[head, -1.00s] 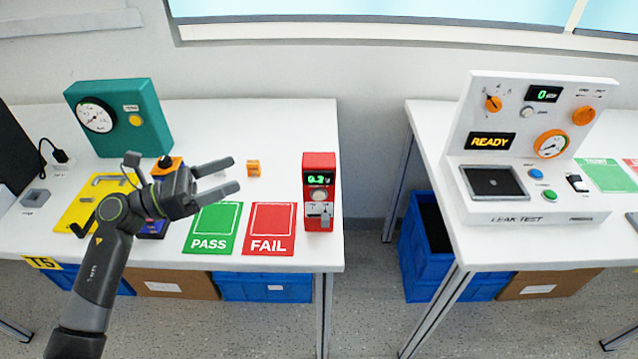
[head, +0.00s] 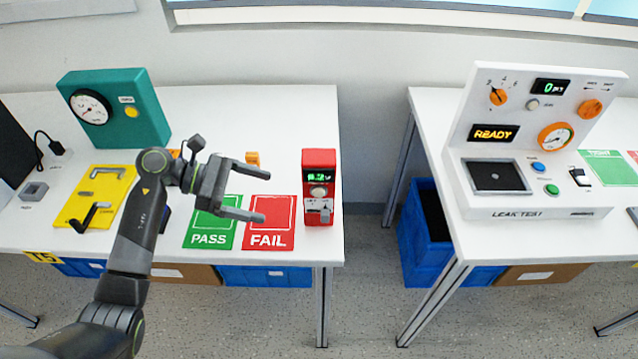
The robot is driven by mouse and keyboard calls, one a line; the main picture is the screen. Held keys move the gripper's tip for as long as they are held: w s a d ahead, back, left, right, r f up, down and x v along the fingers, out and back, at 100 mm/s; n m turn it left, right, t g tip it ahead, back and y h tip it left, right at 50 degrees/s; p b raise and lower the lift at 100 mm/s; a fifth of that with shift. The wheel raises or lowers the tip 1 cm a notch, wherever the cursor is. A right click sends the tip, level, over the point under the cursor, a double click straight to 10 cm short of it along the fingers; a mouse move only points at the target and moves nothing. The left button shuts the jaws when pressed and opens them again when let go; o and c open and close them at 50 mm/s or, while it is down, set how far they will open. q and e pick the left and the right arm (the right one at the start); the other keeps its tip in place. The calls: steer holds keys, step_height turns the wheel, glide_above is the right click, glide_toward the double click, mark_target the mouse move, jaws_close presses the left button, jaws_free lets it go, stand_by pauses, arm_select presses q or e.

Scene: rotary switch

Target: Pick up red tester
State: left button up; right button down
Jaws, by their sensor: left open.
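The red tester (head: 320,160) stands upright near the right end of the left table. It has a small green display, a round knob and a grey part low on its front. My left gripper (head: 266,192) is open and empty, its fingers pointing right toward the tester. It hangs over the green PASS card and the red FAIL card, with a visible gap between fingertips and tester. My right gripper does not show.
The green PASS card (head: 204,236) and red FAIL card (head: 280,236) lie left of the tester. A small orange block (head: 252,158) sits behind. A gap separates the leak test table (head: 425,108).

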mark_target(325, 214)
arm_select(q)
steer(key=p+x, duration=0.1)
steer(key=x, duration=0.3)
steer(key=shift+d, duration=0.15)
steer(key=p+x, duration=0.2)
steer(key=x, duration=0.2)
steer(key=shift+d+f, duration=0.55)
steer(key=shift+c, duration=0.3)
steer(key=c, duration=1.7)
